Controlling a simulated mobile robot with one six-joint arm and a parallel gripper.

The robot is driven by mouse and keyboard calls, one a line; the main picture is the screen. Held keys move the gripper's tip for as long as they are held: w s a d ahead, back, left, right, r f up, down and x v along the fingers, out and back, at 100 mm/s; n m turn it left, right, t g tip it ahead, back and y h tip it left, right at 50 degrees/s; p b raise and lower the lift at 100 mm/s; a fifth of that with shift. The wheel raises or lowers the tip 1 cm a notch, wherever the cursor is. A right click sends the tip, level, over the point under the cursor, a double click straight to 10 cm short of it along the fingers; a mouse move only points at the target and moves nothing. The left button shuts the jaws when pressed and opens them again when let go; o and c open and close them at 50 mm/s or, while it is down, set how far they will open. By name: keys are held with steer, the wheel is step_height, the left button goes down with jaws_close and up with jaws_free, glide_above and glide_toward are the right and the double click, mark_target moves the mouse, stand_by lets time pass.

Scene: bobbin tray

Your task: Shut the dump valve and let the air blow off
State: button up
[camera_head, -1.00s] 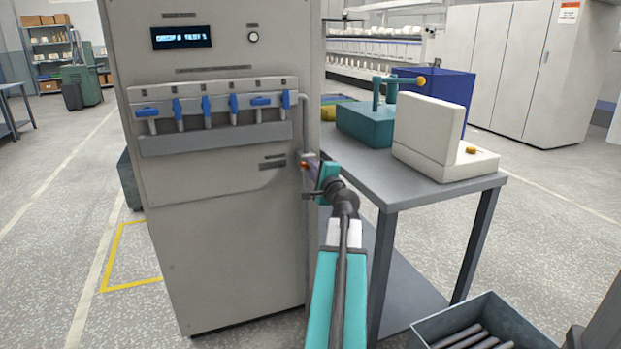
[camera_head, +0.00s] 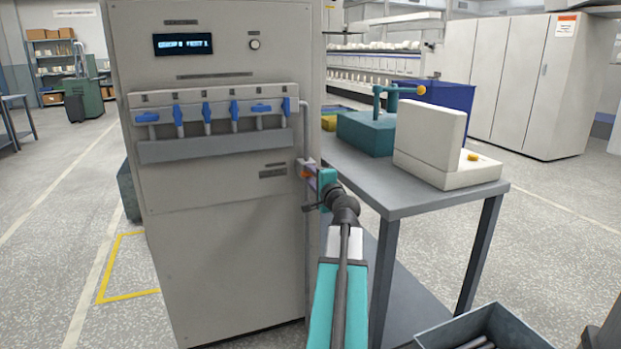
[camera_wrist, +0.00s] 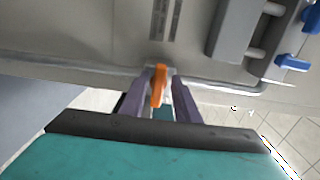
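The dump valve shows as a small orange lever (camera_wrist: 159,88) on the pipe of the grey cabinet, between my fingers in the wrist view. My gripper (camera_wrist: 158,92) has its two purple-grey fingers on either side of the lever, with narrow gaps visible; light contact with the left finger cannot be ruled out. The lever's pivot is mostly hidden.
A row of blue-handled valves (camera_head: 206,110) sits above a grey trough on the cabinet front, under a lit display (camera_head: 183,44). A grey table (camera_head: 400,196) with a teal device (camera_head: 368,132) and a cream device (camera_head: 428,140) stands close to the right of my arm. A bin (camera_head: 470,325) is at lower right.

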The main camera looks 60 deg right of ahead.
steer(key=shift+s, duration=0.15)
steer(key=v, duration=0.9)
steer(key=shift+f+b, duration=0.2)
steer(key=shift+b, duration=0.1)
steer(key=shift+s+a+b, duration=0.2)
steer(key=shift+a+b, duration=0.05)
steer(key=shift+b, duration=0.95)
steer(key=shift+b+v, duration=2)
steer(key=shift+b, duration=1.65)
steer(key=shift+r, duration=0.15)
